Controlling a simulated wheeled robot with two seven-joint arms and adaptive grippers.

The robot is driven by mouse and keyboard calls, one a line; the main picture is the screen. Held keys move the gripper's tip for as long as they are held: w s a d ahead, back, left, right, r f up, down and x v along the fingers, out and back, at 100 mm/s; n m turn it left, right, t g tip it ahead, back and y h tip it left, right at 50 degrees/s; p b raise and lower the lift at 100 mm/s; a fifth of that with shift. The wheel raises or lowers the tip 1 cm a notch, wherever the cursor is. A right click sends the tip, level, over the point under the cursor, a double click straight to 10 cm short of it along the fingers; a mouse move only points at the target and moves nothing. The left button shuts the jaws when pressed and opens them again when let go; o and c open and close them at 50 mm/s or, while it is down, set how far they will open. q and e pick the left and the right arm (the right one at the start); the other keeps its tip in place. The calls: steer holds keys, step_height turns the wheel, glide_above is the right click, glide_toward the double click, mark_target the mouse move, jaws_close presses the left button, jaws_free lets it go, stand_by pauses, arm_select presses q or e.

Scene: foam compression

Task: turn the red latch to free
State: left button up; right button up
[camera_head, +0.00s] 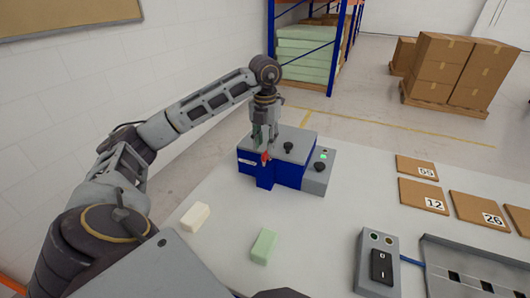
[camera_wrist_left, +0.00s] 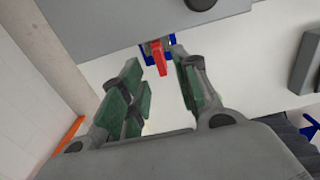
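The red latch (camera_head: 265,157) is on the front of a blue and grey machine (camera_head: 290,145) on the table. In the left wrist view the red latch (camera_wrist_left: 159,58) sticks out from a blue bracket under the grey lid edge. My left gripper (camera_head: 265,143) points down at the machine's front edge, right at the latch. In the left wrist view its green-padded fingers (camera_wrist_left: 158,75) are spread apart, with the latch between their tips and a gap visible on each side. My right gripper is not in view.
A cream block (camera_head: 195,217) and a pale green block (camera_head: 264,246) lie in front of the machine. The table's middle is clear.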

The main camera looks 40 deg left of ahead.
mark_target(265, 153)
arm_select(q)
steer(key=shift+f, duration=1.8)
jaws_close()
